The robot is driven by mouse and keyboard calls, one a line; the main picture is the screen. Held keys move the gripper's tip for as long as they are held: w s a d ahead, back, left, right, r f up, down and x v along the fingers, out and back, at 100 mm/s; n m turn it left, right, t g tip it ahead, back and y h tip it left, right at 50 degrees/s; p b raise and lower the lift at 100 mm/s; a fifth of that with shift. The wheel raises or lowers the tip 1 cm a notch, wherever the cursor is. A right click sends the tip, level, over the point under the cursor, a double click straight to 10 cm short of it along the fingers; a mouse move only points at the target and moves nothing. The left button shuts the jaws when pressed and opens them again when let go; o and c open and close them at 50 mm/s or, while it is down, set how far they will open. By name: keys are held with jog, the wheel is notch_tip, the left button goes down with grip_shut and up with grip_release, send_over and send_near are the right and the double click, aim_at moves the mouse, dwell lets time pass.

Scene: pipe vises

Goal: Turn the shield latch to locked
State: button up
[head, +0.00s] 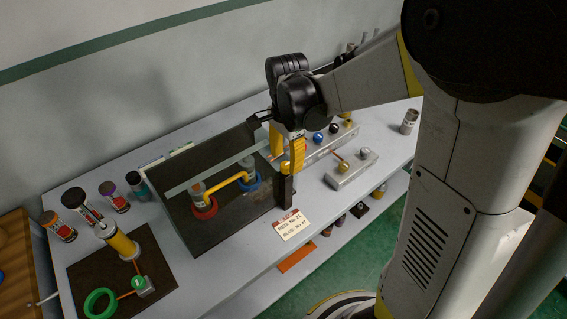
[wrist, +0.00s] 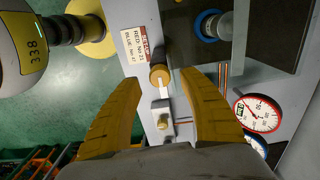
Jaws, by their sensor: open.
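The latch appears to be the small tan knob (wrist: 160,75) with a pale bar, in the middle of the wrist view. The bar points down toward a small grey block (wrist: 160,118). My gripper (wrist: 160,78) is open, with one yellow finger on each side of the knob as seen there; contact cannot be told. In the head view my gripper (head: 286,150) is above the right end of the dark vise tray (head: 215,232), by a dark upright post (head: 285,190). The clear shield, with a pale edge (head: 215,172), spans the tray; the latch is hidden there.
Pipe fittings with a red ring (head: 204,211) and a blue ring (head: 252,184) stand in the tray. A label card (head: 292,225) lies in front. A grey block (head: 351,170) is to the right. A pressure gauge (wrist: 257,114) shows in the wrist view.

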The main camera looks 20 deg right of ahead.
jog(key=shift+f, duration=1.35)
grip_shut()
